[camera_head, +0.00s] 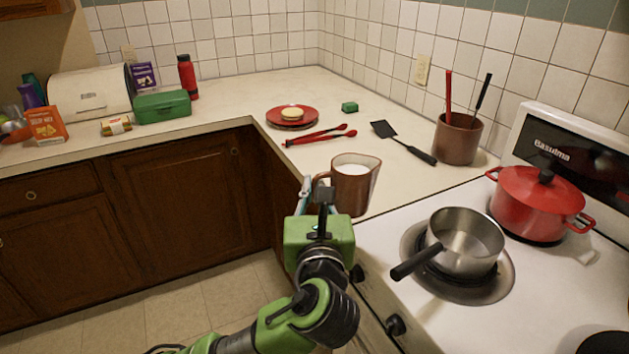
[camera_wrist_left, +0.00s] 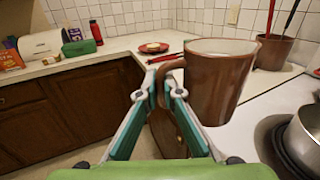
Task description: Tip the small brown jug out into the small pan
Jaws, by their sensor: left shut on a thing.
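The small brown jug (camera_head: 356,190) is upright and holds something white near its rim. My left gripper (camera_head: 318,187) is shut on the jug's handle. In the left wrist view the fingers (camera_wrist_left: 166,88) close around the handle, and the jug (camera_wrist_left: 218,85) fills the right of centre. The jug is by the counter's front edge, left of the stove; I cannot tell whether its base touches the counter. The small pan (camera_head: 466,243) is a steel saucepan on the front burner, its dark handle pointing to the lower left. It looks empty. My right gripper is not in view.
A red lidded pot (camera_head: 537,207) stands behind the pan. A brown crock (camera_head: 457,140) with utensils, a black spatula (camera_head: 405,143), red tongs (camera_head: 320,135) and a red plate (camera_head: 281,124) are on the counter. Stove surface between jug and pan is clear.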

